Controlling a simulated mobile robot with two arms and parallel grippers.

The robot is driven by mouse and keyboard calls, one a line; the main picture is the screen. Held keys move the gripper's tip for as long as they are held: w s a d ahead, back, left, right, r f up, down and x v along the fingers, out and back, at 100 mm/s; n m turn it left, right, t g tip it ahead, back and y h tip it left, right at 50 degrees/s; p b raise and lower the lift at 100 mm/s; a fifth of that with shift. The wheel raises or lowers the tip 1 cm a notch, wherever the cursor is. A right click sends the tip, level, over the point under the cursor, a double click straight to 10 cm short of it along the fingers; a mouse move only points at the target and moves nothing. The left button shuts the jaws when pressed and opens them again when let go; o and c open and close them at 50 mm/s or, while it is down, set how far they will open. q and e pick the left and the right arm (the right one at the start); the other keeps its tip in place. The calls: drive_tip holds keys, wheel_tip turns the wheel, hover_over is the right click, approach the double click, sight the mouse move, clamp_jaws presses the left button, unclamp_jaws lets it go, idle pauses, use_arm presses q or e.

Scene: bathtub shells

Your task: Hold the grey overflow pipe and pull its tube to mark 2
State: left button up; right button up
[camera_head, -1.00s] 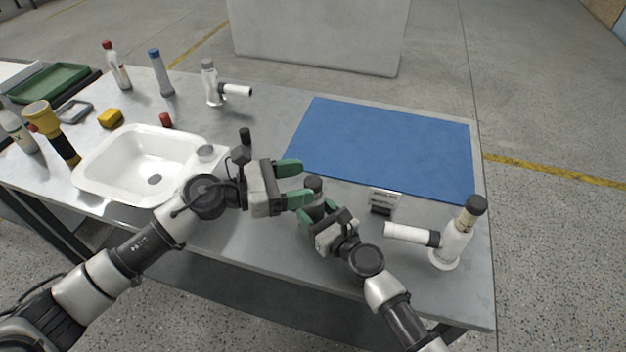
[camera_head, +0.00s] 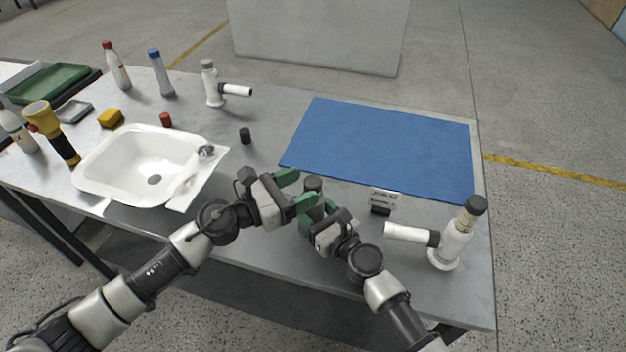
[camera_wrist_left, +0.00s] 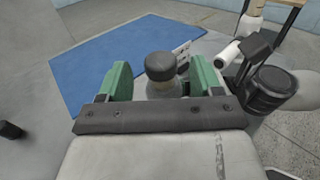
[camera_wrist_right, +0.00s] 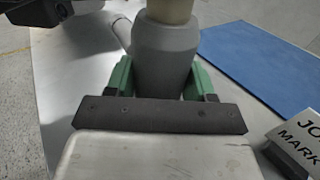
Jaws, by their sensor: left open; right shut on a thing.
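The grey overflow pipe (camera_wrist_right: 164,60) stands upright near the table's front edge, with a dark cap (camera_wrist_left: 160,66) on top. In the right wrist view a cream tube (camera_wrist_right: 170,10) rises out of its grey body. My right gripper (camera_wrist_right: 160,84) is shut on the grey body. My left gripper (camera_wrist_left: 162,80) is open, with its green fingers on either side of the cap and upper part; gaps show beside the cap. The head view shows my left gripper (camera_head: 297,191) at the pipe's top. Any marks on the tube are not readable.
A small sign (camera_head: 383,200) stands right of the pipe; the right wrist view shows part of its lettering, including "MARK". A white pipe with a side branch (camera_head: 452,240) stands farther right. A blue mat (camera_head: 385,145) lies behind. A white basin (camera_head: 115,160) is at left.

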use_arm(q)
drive_tip(key=shift+x, duration=1.7)
clamp_jaws()
drive_tip(key=shift+r, duration=2.05)
unclamp_jaws()
drive_tip(key=shift+s+a, duration=0.1)
